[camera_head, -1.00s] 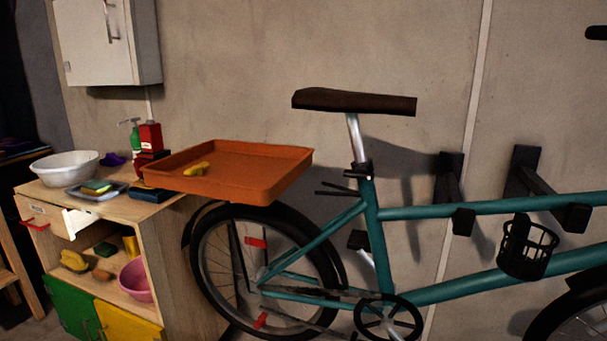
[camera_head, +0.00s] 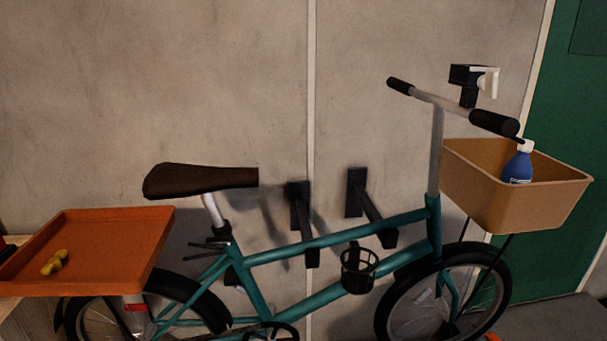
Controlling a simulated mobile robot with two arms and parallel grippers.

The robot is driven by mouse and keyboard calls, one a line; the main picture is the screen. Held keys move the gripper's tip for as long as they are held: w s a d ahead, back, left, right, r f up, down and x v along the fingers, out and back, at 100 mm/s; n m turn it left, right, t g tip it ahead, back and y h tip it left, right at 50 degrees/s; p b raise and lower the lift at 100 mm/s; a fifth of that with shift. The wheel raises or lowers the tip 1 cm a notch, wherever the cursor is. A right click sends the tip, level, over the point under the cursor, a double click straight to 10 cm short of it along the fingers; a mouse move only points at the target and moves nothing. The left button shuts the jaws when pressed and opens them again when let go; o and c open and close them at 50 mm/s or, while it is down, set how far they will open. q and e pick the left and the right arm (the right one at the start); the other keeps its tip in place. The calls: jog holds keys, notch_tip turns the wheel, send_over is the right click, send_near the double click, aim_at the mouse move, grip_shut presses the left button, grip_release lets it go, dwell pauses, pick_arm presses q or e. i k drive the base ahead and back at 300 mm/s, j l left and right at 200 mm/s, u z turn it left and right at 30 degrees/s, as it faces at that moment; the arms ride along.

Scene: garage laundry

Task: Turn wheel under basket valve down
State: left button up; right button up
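A teal bicycle (camera_head: 300,302) hangs or stands along the wall, facing right. Its front wheel (camera_head: 381,308) is below the tan basket (camera_head: 515,213) at the handlebar. The wheel's lower edge is cut off by the frame, and I cannot make out the valve. A blue bottle with a white cap (camera_head: 517,167) is in the basket. The rear wheel (camera_head: 192,292) is at lower left, partly hidden by an orange tray. Neither of my grippers shows in the head view.
The orange tray (camera_head: 105,232) holds a small yellow object (camera_head: 54,262) and sits over the rear wheel. Black wall brackets (camera_head: 357,190) stick out behind the bicycle frame. A green door (camera_head: 585,120) is at the right. A black cup holder (camera_head: 359,270) is on the frame.

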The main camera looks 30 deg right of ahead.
aim_at(388, 304)
jog(key=l+z, duration=0.1)
jog(key=z, duration=1.95)
